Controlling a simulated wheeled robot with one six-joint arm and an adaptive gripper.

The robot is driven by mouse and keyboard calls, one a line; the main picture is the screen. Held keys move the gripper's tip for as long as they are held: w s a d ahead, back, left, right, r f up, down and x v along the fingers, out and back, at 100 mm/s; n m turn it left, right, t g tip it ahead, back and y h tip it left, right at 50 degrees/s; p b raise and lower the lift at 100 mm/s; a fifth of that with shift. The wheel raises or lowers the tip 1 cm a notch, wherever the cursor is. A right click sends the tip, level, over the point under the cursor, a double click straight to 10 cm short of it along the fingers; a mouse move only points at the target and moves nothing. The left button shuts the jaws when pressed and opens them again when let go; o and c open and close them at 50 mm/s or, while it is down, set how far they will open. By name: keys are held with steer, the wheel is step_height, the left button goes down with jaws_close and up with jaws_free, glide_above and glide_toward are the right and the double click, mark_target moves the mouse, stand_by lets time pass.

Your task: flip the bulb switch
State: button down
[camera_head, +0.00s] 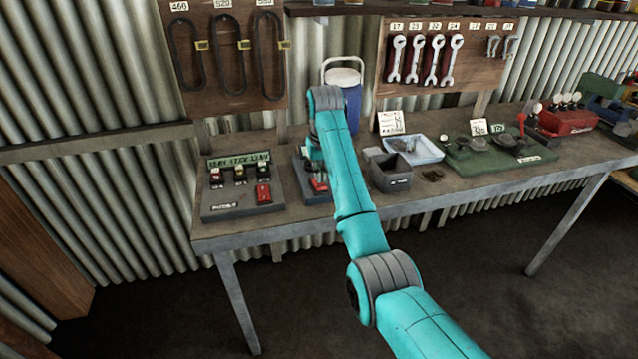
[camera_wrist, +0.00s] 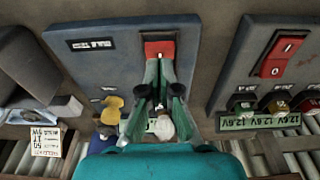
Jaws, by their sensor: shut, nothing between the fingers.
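The bulb tester is a grey box (camera_wrist: 100,65) with a dark label whose upside-down lettering seems to read bulb test. Its red switch (camera_wrist: 160,47) is at the top middle of the wrist view. My gripper (camera_wrist: 160,62) is shut and empty, with its fingertips at the switch's edge; I cannot tell whether they touch it. A yellow bulb (camera_wrist: 112,108) and a whitish bulb (camera_wrist: 162,128) show beside and behind the fingers. In the head view my arm hides most of the tester, leaving a red part (camera_head: 318,184) visible.
A second grey box (camera_head: 240,200) with a lit voltage display and its own red rocker switch (camera_wrist: 283,55) stands close beside the tester. A dark grey bin (camera_head: 391,178) and a pale blue tray (camera_head: 425,150) are on the other side. The bench front edge is bare.

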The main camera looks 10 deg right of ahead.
mark_target(321, 186)
steer(key=shift+f, duration=1.1)
stand_by(0.6)
steer(key=shift+r, duration=3.5)
